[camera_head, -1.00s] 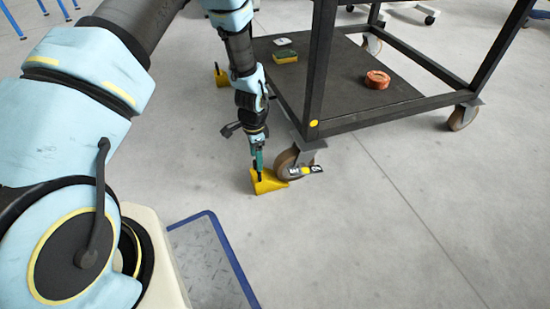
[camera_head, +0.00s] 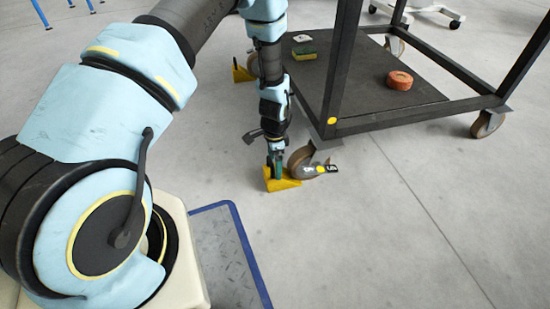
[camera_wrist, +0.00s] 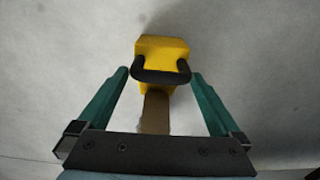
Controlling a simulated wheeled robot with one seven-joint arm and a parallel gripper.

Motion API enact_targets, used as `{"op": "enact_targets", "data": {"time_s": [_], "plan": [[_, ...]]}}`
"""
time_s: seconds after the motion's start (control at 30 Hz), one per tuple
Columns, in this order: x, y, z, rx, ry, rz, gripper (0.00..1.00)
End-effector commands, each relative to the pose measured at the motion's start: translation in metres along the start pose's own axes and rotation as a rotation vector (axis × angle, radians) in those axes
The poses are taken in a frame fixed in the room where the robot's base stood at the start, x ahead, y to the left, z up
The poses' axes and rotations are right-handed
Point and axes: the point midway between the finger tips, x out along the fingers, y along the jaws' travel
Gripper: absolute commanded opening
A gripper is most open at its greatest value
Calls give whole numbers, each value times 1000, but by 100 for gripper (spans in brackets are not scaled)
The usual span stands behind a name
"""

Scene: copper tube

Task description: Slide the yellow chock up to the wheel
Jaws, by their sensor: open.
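The yellow chock (camera_head: 284,184) lies on the floor just left of the trolley's front caster wheel (camera_head: 302,160). I cannot tell whether it touches the wheel. My gripper (camera_head: 276,172) points down at the chock. In the wrist view the chock (camera_wrist: 160,52) shows its black handle (camera_wrist: 160,76). My gripper's green fingers (camera_wrist: 160,75) are open, one on each side of the handle. A brown strip (camera_wrist: 155,112), probably the wheel, shows below the chock between the fingers.
The dark trolley (camera_head: 365,95) carries an orange ring-shaped roll (camera_head: 399,80) and a green-yellow block (camera_head: 305,52). A second yellow chock (camera_head: 243,72) lies behind my arm. A blue-edged plate (camera_head: 228,255) is at the lower front. Floor to the right is clear.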

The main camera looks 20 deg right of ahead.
Motion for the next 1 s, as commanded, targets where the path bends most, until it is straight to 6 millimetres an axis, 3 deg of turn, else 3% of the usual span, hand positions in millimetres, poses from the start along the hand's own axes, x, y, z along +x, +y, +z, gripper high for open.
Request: {"op": "enact_targets", "data": {"time_s": [0.1, 0.3, 0.73, 1.0], "plan": [[25, 0, 0, 0, -1, 1, 100], [46, 0, 0, 1, 0, 0, 100], [51, 0, 0, 1, 0, 0, 100], [51, 0, 0, 1, 0, 0, 71]]}}
